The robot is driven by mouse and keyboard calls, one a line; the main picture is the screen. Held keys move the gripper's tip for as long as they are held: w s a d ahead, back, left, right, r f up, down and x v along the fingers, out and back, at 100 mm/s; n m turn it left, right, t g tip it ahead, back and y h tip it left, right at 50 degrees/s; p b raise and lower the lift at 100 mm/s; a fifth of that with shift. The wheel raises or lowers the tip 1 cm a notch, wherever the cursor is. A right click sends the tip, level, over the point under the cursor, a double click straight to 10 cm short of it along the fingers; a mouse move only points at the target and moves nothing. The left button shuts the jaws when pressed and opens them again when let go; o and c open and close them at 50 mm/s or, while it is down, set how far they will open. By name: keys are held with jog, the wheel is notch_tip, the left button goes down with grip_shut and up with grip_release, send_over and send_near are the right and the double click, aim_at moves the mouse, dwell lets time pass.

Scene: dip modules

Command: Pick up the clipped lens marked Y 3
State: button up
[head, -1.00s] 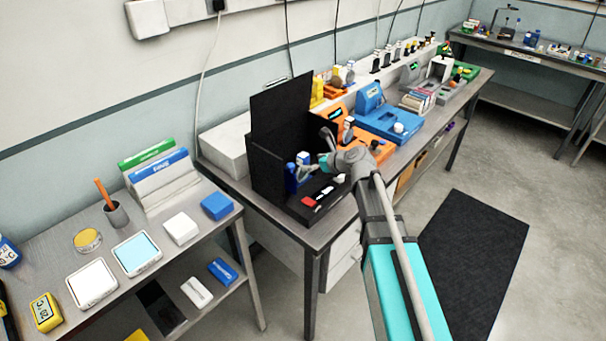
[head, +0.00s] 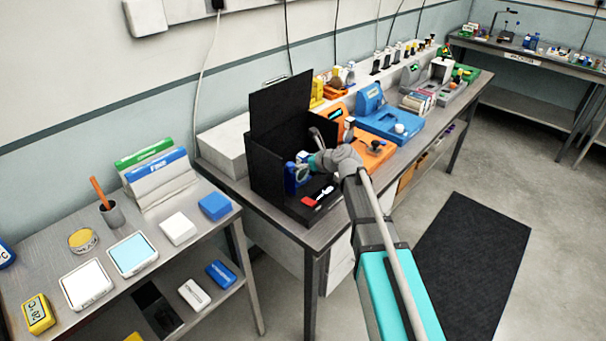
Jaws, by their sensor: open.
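My gripper (head: 304,170) is inside the open black box on the middle bench, close to a blue upright piece (head: 292,180) that seems to carry a round ring or lens. The gripper is small and partly merged with the piece in the head view. Whether it touches the piece cannot be told. A white-topped piece (head: 302,156) stands just behind. No mark "Y 3" can be read, so I cannot tell which piece is the clipped lens. My forearm and wrist hide part of the box's right side.
The black box (head: 264,172) has a raised back panel and side walls around the gripper. Small red, white and black pieces (head: 316,199) lie on its front floor. An orange device (head: 374,155) and a blue device (head: 392,125) stand to the right.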

aim_at(303, 154)
jog(key=c, duration=1.3)
jog(key=shift+o, duration=0.2)
jog(key=shift+r, duration=0.15)
notch_tip(303, 154, up, 3)
jog(key=p, duration=0.3)
jog(key=a+r+p+v, duration=0.1)
jog(key=p+v, duration=0.9)
jog(key=v, duration=0.7)
jog(key=shift+r, duration=0.25)
jog(key=shift+w, duration=0.1)
